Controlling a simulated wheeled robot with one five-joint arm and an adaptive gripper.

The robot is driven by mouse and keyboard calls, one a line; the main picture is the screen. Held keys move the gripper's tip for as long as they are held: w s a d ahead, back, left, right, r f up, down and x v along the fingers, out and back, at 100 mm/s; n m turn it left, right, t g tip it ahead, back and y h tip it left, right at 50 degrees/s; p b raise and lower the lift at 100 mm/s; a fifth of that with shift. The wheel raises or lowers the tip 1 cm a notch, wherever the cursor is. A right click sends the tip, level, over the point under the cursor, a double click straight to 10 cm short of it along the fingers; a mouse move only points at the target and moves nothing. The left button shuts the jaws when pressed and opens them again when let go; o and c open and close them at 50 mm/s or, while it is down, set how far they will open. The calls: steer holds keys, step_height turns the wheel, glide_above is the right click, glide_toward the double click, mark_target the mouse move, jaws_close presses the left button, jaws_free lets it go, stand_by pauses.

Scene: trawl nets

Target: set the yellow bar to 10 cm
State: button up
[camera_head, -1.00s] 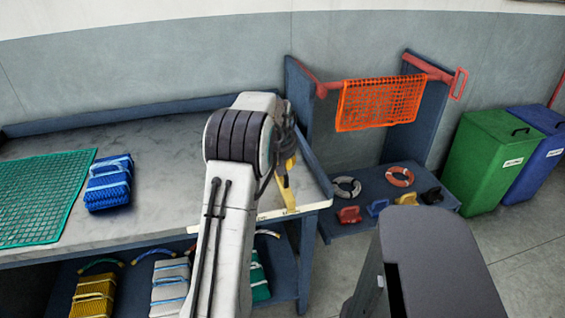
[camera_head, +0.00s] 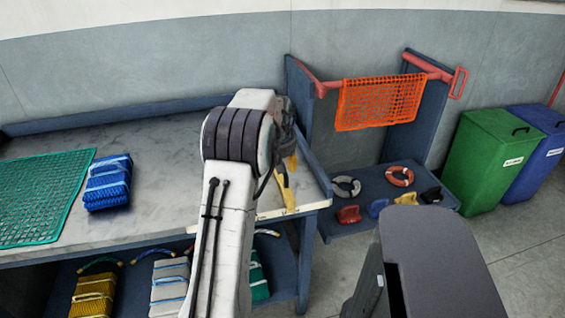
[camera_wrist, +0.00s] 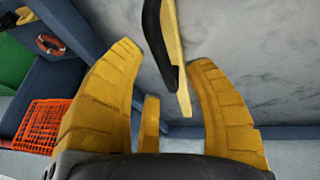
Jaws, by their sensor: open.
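The yellow bar (camera_head: 286,188) lies at the right end of the bench, partly hidden behind my arm in the head view. In the wrist view a long yellow piece with a black edge, which looks like the bar (camera_wrist: 182,80), runs from the top into the gap between my fingers. My gripper (camera_wrist: 165,60) is open, one yellow finger on each side of it, and I see no contact. A short yellow stub (camera_wrist: 151,125) stands between the fingers; I cannot tell what it belongs to. A pale strip with marks (camera_head: 290,213) runs along the bench's front edge; its figures are unreadable.
A green net (camera_head: 40,195) and a blue bundle (camera_head: 108,182) lie on the bench (camera_head: 150,145). Several bundles sit on the shelf below. An orange net (camera_head: 378,102) hangs at the right, above a shelf with rings. Green (camera_head: 490,160) and blue (camera_head: 535,155) bins stand beyond.

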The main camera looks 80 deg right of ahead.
steer(key=v, duration=1.1)
steer(key=shift+f, duration=0.15)
stand_by(0.5)
steer(key=w+a+f+m+y, duration=0.2)
steer(key=a+f, duration=0.2)
steer(key=a, duration=0.4)
steer(key=w+a+f+m+y, duration=0.1)
steer(key=a+f+m+y, duration=0.1)
steer(key=a+f, duration=0.4)
steer(key=w+a+r+n+t+p, duration=0.1)
steer(key=w+a+r+n, duration=0.3)
steer(key=a, duration=0.9)
steer(key=w+a+r+n+t+p, duration=0.1)
steer(key=w+a+r+n+p, duration=0.2)
steer(key=w+a+n, duration=0.4)
steer(key=w+a+r+n+t+y+p, duration=0.1)
steer(key=w+a+r+n, duration=0.4)
steer(key=a, duration=1.4)
steer(key=shift+w+a+r+n+t+p, duration=0.25)
steer(key=shift+w+n+t+p, duration=0.1)
steer(key=shift+n+p, duration=0.25)
